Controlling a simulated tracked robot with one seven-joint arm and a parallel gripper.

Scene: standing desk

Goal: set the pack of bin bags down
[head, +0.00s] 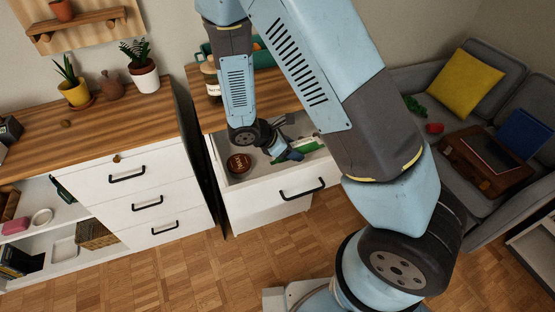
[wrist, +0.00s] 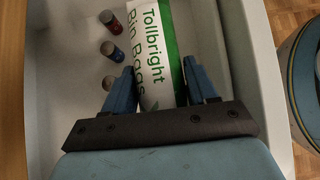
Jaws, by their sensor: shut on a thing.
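The pack of bin bags (wrist: 155,50) is a white and green box with "Tollbright Bin Bags" on its top face. My gripper (wrist: 160,78) is shut on it, with one blue finger on each side. The pack is inside the open white drawer (head: 288,185); I cannot tell if it touches the drawer floor. In the head view the pack (head: 306,146) shows partly beside my gripper (head: 289,152). Its near end is hidden by the gripper in the wrist view.
A round dark tin (head: 239,163) lies in the drawer's left part. A red battery (wrist: 110,21), a blue battery (wrist: 112,51) and another small cylinder (wrist: 110,83) are left of the pack. The drawer wall (wrist: 252,60) stands close on the right.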

